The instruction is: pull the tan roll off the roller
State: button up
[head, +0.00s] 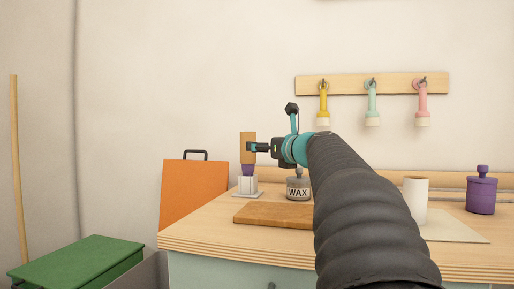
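The tan roll (247,136) stands upright at the left part of the wooden bench. Below it shows a purple part (248,170), seemingly of the roller, set in a pale grey-white stand (248,186). My gripper (254,147) reaches in from the right at mid-height of the roll, its dark fingertip overlapping the roll's right side in the head view. I cannot tell whether it touches or grips the roll. The finger spread is too small to make out.
A white cylinder (415,195) and a purple jar (481,193) stand right. An orange case (193,193) and green box (80,262) are left. Coloured handled items hang from a rail (346,84).

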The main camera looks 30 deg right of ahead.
aim_at(252, 140)
jog(key=w+p, duration=0.1)
jog(key=w, duration=0.9)
jog(key=c, duration=1.4)
jog(key=shift+r+p, duration=0.7)
jog(key=shift+p, duration=0.15)
dwell(0.8)
jog(key=shift+r+p, duration=3.5)
jog(key=shift+p, duration=0.25)
jog(key=shift+r+p, duration=0.75)
jog(key=shift+r, duration=0.3)
jog(key=shift+r, duration=0.1)
jog(key=shift+r, duration=1.15)
